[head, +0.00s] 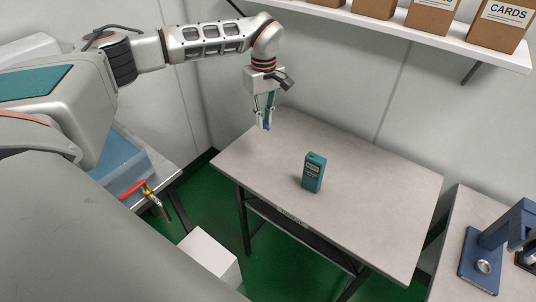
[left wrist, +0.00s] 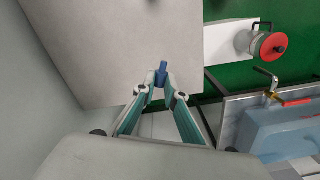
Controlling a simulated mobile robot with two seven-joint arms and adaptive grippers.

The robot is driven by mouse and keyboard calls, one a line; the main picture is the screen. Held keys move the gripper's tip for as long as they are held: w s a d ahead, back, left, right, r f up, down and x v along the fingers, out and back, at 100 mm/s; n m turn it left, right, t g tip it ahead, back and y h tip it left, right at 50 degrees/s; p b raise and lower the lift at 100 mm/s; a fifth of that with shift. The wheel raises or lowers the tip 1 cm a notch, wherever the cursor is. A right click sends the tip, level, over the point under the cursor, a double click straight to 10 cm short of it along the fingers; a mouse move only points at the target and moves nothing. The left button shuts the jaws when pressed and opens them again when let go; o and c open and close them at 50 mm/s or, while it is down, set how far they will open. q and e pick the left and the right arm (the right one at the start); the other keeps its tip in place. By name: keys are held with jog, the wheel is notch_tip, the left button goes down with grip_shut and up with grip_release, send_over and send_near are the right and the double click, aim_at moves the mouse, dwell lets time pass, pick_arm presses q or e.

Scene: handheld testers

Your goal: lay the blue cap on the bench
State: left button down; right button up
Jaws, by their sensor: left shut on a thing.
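My left gripper (head: 265,123) hangs fingers-down near the far left edge of the bench (head: 345,205). It is shut on the blue cap (head: 267,126), a small blue piece between its fingertips. In the left wrist view the fingertips (left wrist: 160,82) pinch the blue cap (left wrist: 161,68), with the grey bench top (left wrist: 110,45) beyond it. I cannot tell exactly how far the cap is above the bench. A teal handheld tester (head: 313,173) stands upright on the bench. My right gripper is not in view.
The bench top around the tester is clear. A shelf (head: 440,40) with card boxes hangs at the upper right. A blue press-like device (head: 485,250) stands on a side table at right. A white box (head: 210,257) is on the floor.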

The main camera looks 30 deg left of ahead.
aim_at(265, 160)
pick_arm(q)
notch_tip(265, 160, down, 15)
jog(key=shift+r+b, duration=0.1)
jog(key=shift+b, duration=0.25)
jog(key=c, duration=2.1)
grip_release()
jog(key=shift+f, duration=0.2)
notch_tip(265, 160, up, 12)
jog(key=shift+r, duration=0.25)
jog(key=shift+f, duration=0.1)
